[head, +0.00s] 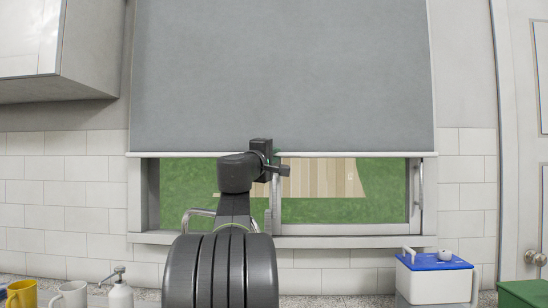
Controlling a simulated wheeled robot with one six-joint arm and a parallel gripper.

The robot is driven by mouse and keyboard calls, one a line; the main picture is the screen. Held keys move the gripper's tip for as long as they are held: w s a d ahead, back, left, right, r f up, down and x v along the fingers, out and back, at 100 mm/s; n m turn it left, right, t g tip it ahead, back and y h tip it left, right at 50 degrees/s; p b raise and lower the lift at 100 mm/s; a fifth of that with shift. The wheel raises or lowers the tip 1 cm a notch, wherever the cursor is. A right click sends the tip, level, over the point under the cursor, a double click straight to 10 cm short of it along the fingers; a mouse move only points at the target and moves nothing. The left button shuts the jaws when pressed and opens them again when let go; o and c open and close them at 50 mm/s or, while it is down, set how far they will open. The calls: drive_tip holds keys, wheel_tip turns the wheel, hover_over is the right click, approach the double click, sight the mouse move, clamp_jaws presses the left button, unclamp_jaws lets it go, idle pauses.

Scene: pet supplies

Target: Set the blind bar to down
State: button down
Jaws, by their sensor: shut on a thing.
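The blind bar (355,154) is a thin white rail along the bottom edge of a grey roller blind (280,75). The blind hangs over the upper part of the window, and the lower part of the window (390,190) shows grass and wooden planks outside. My gripper (270,151) is at the middle of the bar and shut on it. My arm hides part of the window and the sill below, and the fingertips are mostly hidden.
The window sill (345,240) is below the bar. A faucet (192,217) stands left of my arm. A soap dispenser (121,292) and mugs (73,294) stand at lower left. A blue-lidded white box (434,283) is on the counter at right. A wall cabinet (85,50) is upper left.

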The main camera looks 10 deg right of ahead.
drive_tip(key=shift+w+f, duration=0.15)
drive_tip(key=shift+f, duration=0.2)
drive_tip(key=c, duration=1.5)
unclamp_jaws()
drive_tip(key=shift+r, duration=0.1)
drive_tip(key=b+v, duration=0.3)
drive_tip(key=v, duration=1.1)
drive_tip(key=shift+w+r, duration=0.15)
drive_tip(key=p+x, duration=0.3)
drive_tip(key=x, duration=1)
drive_tip(key=shift+w+d+r, duration=0.15)
drive_tip(key=shift+d, duration=0.1)
